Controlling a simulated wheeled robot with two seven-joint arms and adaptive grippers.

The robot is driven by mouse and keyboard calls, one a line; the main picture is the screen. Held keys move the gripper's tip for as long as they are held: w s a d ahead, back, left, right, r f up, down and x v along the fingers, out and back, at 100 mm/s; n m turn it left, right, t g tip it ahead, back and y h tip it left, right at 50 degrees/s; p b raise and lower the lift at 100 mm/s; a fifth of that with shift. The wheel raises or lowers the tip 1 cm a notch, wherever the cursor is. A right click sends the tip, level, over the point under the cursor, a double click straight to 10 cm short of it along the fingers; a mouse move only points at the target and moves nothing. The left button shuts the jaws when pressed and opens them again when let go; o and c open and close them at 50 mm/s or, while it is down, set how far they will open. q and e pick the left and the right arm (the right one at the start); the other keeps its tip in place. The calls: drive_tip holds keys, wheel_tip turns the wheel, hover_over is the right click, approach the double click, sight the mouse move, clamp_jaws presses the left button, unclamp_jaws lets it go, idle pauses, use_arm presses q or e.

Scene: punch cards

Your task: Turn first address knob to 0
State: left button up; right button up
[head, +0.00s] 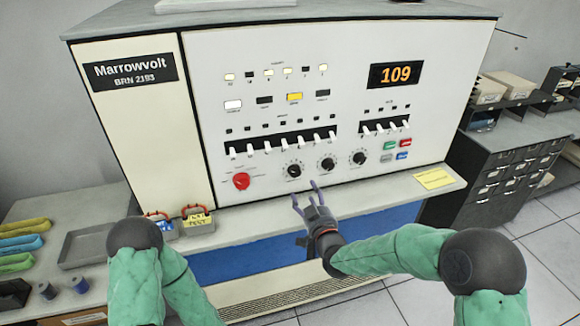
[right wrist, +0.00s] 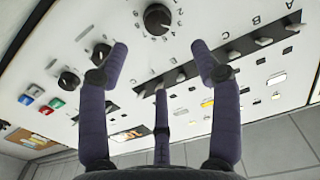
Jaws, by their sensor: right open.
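The first address knob (head: 293,170) is the leftmost of three black dial knobs on the lower console panel. It also shows at the top of the right wrist view (right wrist: 157,18), with numerals around it. I cannot clearly read its setting. My right gripper (head: 306,190) is just below and in front of this knob in the head view. In the right wrist view its purple fingers (right wrist: 160,55) are spread, with nothing between them, apart from the knob. My left arm shows at lower left, but its gripper is out of view.
The second knob (head: 327,163) and third knob (head: 358,158) sit close to the right. A row of white switches (head: 280,145) runs just above. A red knob (head: 241,181) is to the left. The orange display (head: 396,75) reads 109. A shelf ledge (head: 260,212) juts out below.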

sight(296, 172)
drive_tip(key=x, duration=1)
drive_tip(key=shift+w+f, duration=0.15)
drive_tip(key=shift+w, duration=0.05)
drive_tip(key=shift+c, duration=0.3)
drive_tip(key=c, duration=1.1)
